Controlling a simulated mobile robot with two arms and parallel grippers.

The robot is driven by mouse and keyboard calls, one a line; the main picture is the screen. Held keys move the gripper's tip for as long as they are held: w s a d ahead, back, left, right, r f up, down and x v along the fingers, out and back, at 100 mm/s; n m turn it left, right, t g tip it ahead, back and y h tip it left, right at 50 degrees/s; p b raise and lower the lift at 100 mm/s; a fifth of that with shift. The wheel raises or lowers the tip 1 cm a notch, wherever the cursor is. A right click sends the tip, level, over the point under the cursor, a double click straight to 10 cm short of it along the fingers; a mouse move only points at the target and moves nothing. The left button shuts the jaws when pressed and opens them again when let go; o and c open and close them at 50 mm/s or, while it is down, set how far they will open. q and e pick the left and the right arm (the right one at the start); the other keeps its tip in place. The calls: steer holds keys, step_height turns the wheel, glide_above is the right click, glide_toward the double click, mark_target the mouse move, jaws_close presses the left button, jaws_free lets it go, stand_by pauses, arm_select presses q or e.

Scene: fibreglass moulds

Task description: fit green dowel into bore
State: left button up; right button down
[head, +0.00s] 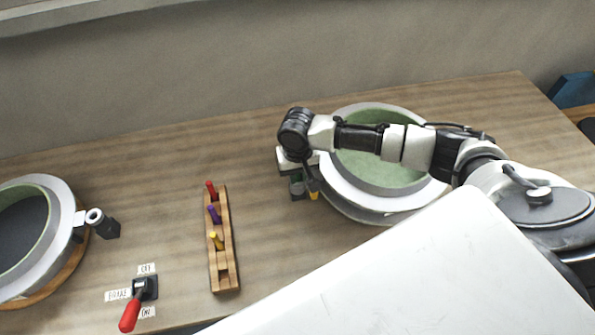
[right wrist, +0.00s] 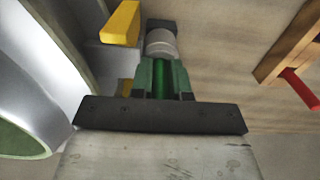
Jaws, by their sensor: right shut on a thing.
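My right gripper (right wrist: 164,72) is shut on the green dowel (right wrist: 159,80), which shows between its green finger pads in the right wrist view. Just beyond the fingertips is a pale grey round fitting (right wrist: 160,43) with a dark end, which may hold the bore. Whether the dowel's tip is inside it is hidden. In the head view my right gripper (head: 297,186) is beside the left rim of the right mould (head: 340,192), and the dowel cannot be made out there. My left gripper is not in view.
A yellow block (right wrist: 120,22) sits close beside the fitting. A wooden rack (head: 225,270) holds red, purple and yellow dowels. A red-handled switch (head: 131,313) stands at the front. The left mould (head: 60,194) carries a similar fitting (head: 97,217). The tabletop between rack and right mould is clear.

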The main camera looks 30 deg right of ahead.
steer(key=c, duration=1.1)
jaws_free()
step_height(320, 180, up, 12)
steer(key=shift+r+b, duration=0.1)
steer(key=shift+b, duration=0.3)
